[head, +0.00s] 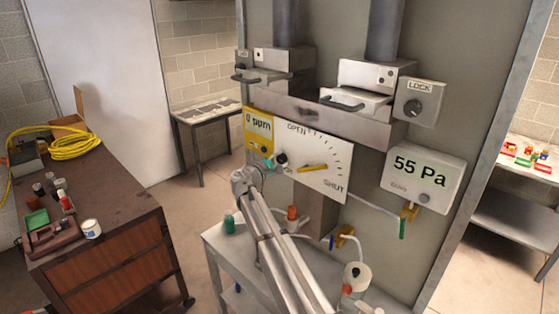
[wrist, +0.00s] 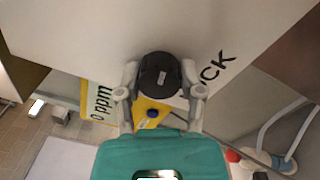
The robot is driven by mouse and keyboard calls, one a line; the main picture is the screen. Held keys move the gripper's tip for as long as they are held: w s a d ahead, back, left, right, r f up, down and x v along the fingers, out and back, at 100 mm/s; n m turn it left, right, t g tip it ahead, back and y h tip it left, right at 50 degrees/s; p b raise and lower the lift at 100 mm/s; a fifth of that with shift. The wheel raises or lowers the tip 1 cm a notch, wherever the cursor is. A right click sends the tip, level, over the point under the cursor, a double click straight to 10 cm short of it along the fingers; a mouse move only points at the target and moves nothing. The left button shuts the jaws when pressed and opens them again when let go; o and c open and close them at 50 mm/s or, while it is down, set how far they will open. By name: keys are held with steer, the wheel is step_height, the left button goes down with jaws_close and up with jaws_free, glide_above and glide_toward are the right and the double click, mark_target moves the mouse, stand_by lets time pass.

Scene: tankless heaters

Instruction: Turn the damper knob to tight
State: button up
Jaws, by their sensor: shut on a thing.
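A round black knob (wrist: 158,72) with a light mark on its face sits on the white dial plate (head: 330,183). Dark letters, of which "CK" shows, stand beside it in the wrist view. My gripper (wrist: 160,82) is shut on this knob, one finger on each side. In the head view my gripper (head: 278,162) reaches the plate's left part, and the knob (head: 281,158) shows only partly. The plate carries an OPEN to SHUT scale and a yellow pointer (head: 312,167) lying nearly level. A second black knob (head: 413,108), labelled LOCK, is on a grey box at upper right.
A yellow meter (head: 258,132) reading 0 ppm is close left of my gripper. A white gauge (head: 422,177) reads 55 Pa at right. A grey bench (head: 235,250) with small items stands below.

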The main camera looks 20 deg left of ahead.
steer(key=m, duration=0.4)
steer(key=shift+a, duration=0.15)
steer(key=shift+w+m+h, duration=0.1)
steer(key=shift+m+h, duration=0.2)
steer(key=shift+m, duration=1.5)
steer(key=o, duration=1.1)
steer(key=shift+o, duration=0.2)
steer(key=shift+s+f, duration=0.1)
steer(key=shift+s, duration=0.15)
